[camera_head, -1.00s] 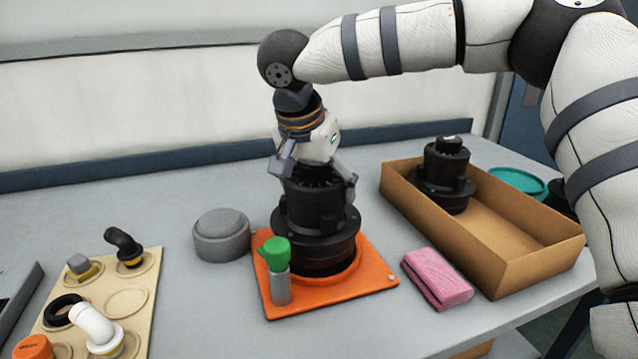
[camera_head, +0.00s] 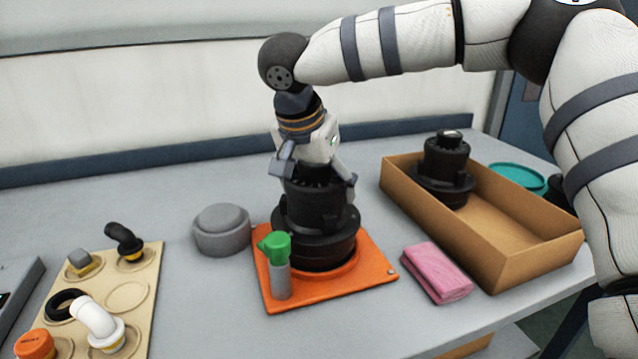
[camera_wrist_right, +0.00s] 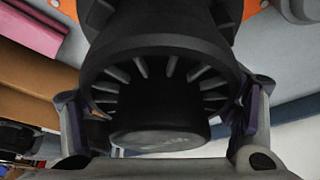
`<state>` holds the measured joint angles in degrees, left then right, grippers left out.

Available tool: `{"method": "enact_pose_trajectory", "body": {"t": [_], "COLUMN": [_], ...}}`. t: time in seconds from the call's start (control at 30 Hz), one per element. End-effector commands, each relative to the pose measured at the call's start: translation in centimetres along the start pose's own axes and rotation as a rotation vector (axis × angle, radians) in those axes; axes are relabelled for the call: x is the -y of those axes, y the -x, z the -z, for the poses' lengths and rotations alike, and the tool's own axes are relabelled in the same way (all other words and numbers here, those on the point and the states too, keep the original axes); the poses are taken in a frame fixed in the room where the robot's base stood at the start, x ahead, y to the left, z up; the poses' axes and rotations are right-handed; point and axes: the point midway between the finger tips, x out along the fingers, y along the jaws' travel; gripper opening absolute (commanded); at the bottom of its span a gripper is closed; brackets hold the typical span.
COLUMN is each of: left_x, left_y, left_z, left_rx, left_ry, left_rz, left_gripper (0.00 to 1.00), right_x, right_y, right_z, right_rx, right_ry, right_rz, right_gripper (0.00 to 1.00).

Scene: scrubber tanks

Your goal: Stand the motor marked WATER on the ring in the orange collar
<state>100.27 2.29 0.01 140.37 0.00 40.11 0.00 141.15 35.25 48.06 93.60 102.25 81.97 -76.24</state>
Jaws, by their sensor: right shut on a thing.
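A black finned motor (camera_head: 318,220) stands upright over the orange collar (camera_head: 336,284) in the head view. Its wide flange sits within or just above the collar's raised ring; I cannot tell whether it bears on it. My right gripper (camera_head: 316,178) points down and is shut on the motor's upper body. In the right wrist view the motor (camera_wrist_right: 160,75) lies between both fingers of the gripper (camera_wrist_right: 160,122). No WATER marking is readable. A second black motor (camera_head: 443,165) stands in the cardboard box (camera_head: 494,266). My left gripper is out of view.
A green-topped grey peg (camera_head: 277,262) stands at the collar plate's front left. A grey round cap (camera_head: 221,230) is to its left, a pink cloth (camera_head: 437,272) to its right. A beige board (camera_head: 142,284) with fittings lies at left. A teal dish (camera_head: 517,177) is behind the box.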

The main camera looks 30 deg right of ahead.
Motion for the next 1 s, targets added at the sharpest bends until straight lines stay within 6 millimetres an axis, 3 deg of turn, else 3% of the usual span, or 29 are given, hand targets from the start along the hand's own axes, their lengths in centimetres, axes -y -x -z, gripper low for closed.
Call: {"method": "enact_pose_trajectory", "body": {"t": [0.9, 0.93, 1.0], "left_x": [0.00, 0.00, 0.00], "left_y": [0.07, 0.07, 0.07], "left_z": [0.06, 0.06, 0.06], "left_rx": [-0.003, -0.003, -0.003], "left_ry": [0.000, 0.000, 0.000], "left_rz": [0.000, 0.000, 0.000], "left_gripper": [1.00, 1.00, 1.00], "right_x": [0.05, 0.05, 0.05], "right_y": [-0.09, -0.09, -0.11], "right_z": [-0.03, -0.03, -0.04], "right_rx": [-0.004, -0.004, -0.003], "right_ry": [-0.002, -0.002, -0.002], "right_rz": [0.006, 0.006, 0.006], "right_gripper": [0.19, 0.82, 0.98]}}
